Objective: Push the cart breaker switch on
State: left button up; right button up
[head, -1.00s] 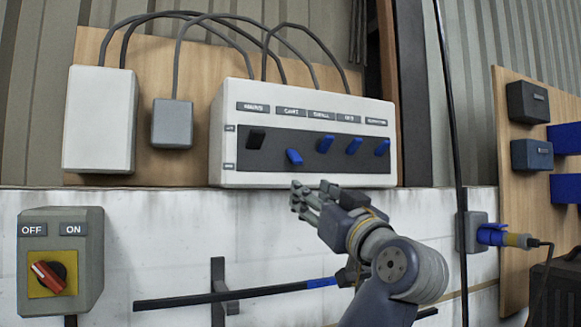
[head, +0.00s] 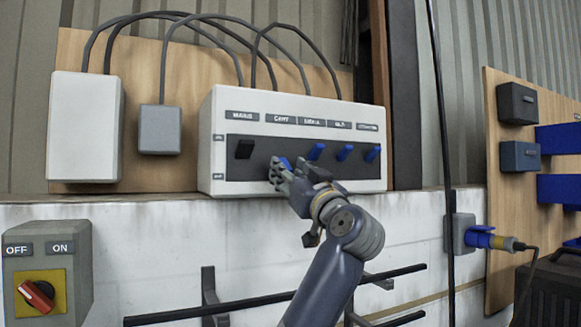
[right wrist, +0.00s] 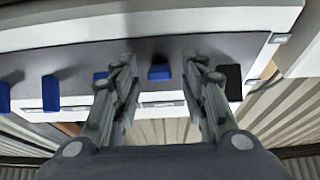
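The white breaker box (head: 208,152) is mounted on the wooden board, with a dark switch strip under small labels. The cart breaker switch (head: 286,162) is blue, second from the left, and mostly hidden behind my gripper in the head view. In the right wrist view the cart switch (right wrist: 160,73) lies between the fingertips, apart from both. My right gripper (head: 280,172) is open at the strip; its two fingers also show in the right wrist view (right wrist: 159,72). My left gripper is not in view.
A black switch (head: 244,149) is left of the cart switch, and blue switches (head: 316,151) are to its right. A grey OFF/ON box with a red knob (head: 36,294) is lower left. A black cable (head: 440,130) hangs at right.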

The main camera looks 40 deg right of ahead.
aim_at(282, 158)
jog(key=shift+w, duration=0.15)
grip_shut()
jog(key=shift+r+g+p, duration=0.3)
jog(key=shift+r+p, duration=0.1)
jog(key=shift+p, duration=0.45)
jog(key=r+g+y+p, duration=0.1)
jog(key=g+p, duration=0.1)
jog(key=p, duration=0.1)
jog(key=r+g+p, duration=0.1)
jog(key=g+p, duration=0.1)
jog(key=p, duration=0.2)
jog(key=r+g+y+p, duration=0.1)
jog(key=r+g+p, duration=0.1)
jog(key=p, duration=0.2)
jog(key=shift+s+a+g+y, duration=0.15)
jog(key=shift+s+g+y, duration=0.15)
jog(key=shift+s, duration=0.1)
jog(key=shift+w+r+g+y+p, duration=0.1)
jog(key=shift+r+g+y+p, duration=0.25)
jog(key=shift+g+p, duration=0.6)
jog(key=shift+w+r+g+p, duration=0.1)
jog(key=shift+r+g+p, duration=0.1)
jog(key=shift+g+p, duration=0.3)
jog(key=shift+w+d+r+g+y+p, duration=0.2)
jog(key=shift+r+g+y, duration=0.1)
jog(key=shift+g, duration=0.45)
jog(key=shift+w+d+r+g+y+p, duration=0.1)
jog(key=shift+w+r+g+y+p, duration=0.15)
jog(key=shift+g, duration=0.45)
jog(key=shift+r, duration=0.1)
